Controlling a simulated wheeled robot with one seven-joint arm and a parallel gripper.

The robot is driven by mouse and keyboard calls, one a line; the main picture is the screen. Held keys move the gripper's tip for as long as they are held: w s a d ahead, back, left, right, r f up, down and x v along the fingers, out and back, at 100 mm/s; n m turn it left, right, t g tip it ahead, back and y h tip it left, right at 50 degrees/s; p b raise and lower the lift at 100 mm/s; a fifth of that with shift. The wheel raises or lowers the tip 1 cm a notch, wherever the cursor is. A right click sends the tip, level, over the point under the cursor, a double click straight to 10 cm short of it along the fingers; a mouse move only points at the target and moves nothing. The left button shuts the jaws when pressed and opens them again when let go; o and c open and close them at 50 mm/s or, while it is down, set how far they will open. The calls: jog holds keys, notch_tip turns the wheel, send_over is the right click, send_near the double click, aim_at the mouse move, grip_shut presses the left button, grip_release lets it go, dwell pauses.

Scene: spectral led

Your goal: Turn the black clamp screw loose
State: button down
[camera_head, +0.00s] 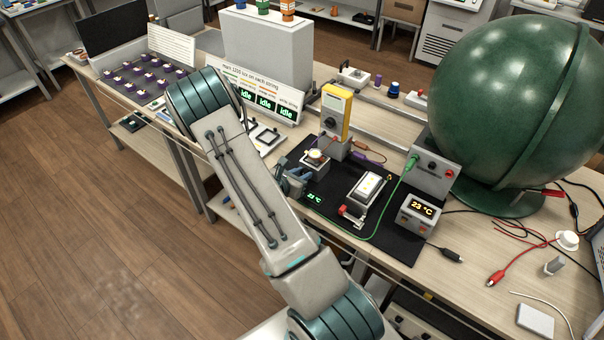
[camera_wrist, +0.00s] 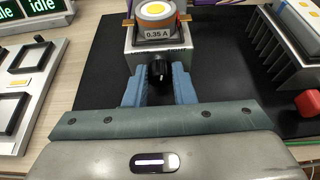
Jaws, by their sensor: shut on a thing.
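The black clamp screw (camera_wrist: 159,73) is a dark knob on the front face of a small grey metal block (camera_wrist: 128,66) in the wrist view. The block carries a round part with a yellow disc (camera_wrist: 154,11) and a label reading 0.35 A. My gripper (camera_wrist: 159,85) has blue fingers, one on each side of the screw, and is shut on it. The contact faces are partly hidden. In the head view my gripper (camera_head: 293,179) is beside the block (camera_head: 315,164) at the left of the black mat (camera_head: 335,215); the screw cannot be made out there.
A finned lamp block (camera_wrist: 287,45) with a red knob (camera_wrist: 308,103) stands to the right. A yellow meter (camera_head: 336,112) stands behind the block. A grey frame tray (camera_wrist: 30,85) lies to the left. A large green sphere (camera_head: 515,90) fills the right back.

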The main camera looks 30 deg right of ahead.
jog(key=shift+r, duration=0.1)
jog(key=shift+w+a+n+g+h+p, duration=0.15)
jog(key=shift+w+n+g+h+p, duration=0.15)
jog(key=shift+n+g+p, duration=0.45)
jog(key=n+g, duration=0.1)
jog(key=n, duration=0.2)
jog(key=shift+w+h, duration=0.1)
jog(key=shift+h, duration=0.3)
jog(key=n, duration=0.1)
jog(key=n+g+h, duration=0.1)
jog(key=n+g, duration=0.1)
jog(key=n, duration=0.1)
jog(key=shift+w+a+f+h, duration=0.15)
jog(key=shift+w+f+h, duration=0.1)
jog(key=shift+h, duration=0.15)
jog(key=c, duration=1.2)
grip_release()
jog(key=shift+a, duration=0.15)
jog(key=shift+s, duration=0.1)
jog(key=shift+d, duration=0.2)
